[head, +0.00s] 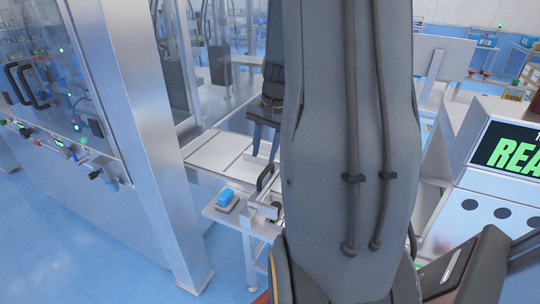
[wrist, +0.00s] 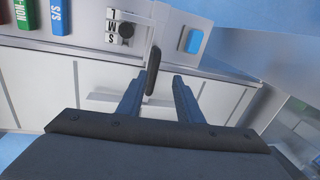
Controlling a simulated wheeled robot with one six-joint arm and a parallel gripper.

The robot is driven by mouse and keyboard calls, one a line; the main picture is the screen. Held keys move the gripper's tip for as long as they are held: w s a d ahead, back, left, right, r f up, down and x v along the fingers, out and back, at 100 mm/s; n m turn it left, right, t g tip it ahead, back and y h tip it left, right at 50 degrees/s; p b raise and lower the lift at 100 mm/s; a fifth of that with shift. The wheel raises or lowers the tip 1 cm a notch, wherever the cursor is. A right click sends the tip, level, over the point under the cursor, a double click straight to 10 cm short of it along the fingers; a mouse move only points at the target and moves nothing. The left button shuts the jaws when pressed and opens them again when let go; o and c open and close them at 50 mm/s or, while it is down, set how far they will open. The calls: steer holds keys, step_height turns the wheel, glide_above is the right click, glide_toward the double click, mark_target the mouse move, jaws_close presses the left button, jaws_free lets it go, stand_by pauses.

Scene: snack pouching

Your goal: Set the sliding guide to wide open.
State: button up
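In the wrist view, my gripper (wrist: 160,84) is open, its two dark blue fingers apart. A black upright handle (wrist: 153,65) shows between the fingertips, nearer the left one; I see no finger shut on it. My arm hides the bench to the right, so the guide's full travel does not show.
A blue block (head: 226,196) sits on the bench's front corner and shows in the wrist view (wrist: 191,40). A glass-fronted machine cabinet (head: 130,130) stands left; a display unit (head: 500,150) stands right.

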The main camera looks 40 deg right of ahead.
mark_target(267, 169)
steer(key=shift+m, duration=0.5)
steer(key=shift+w+d+f+p, duration=0.2)
steer(key=shift+d+f+p, duration=0.15)
steer(key=shift+f, duration=0.8)
steer(key=shift+w+d+f+p, duration=0.15)
steer(key=shift+d+f+p, duration=0.15)
steer(key=shift+f, duration=0.9)
steer(key=shift+w+d+f+p, duration=0.25)
steer(key=shift+d+f, duration=0.15)
steer(key=shift+f, duration=0.75)
steer(key=shift+c, duration=0.5)
jaws_close()
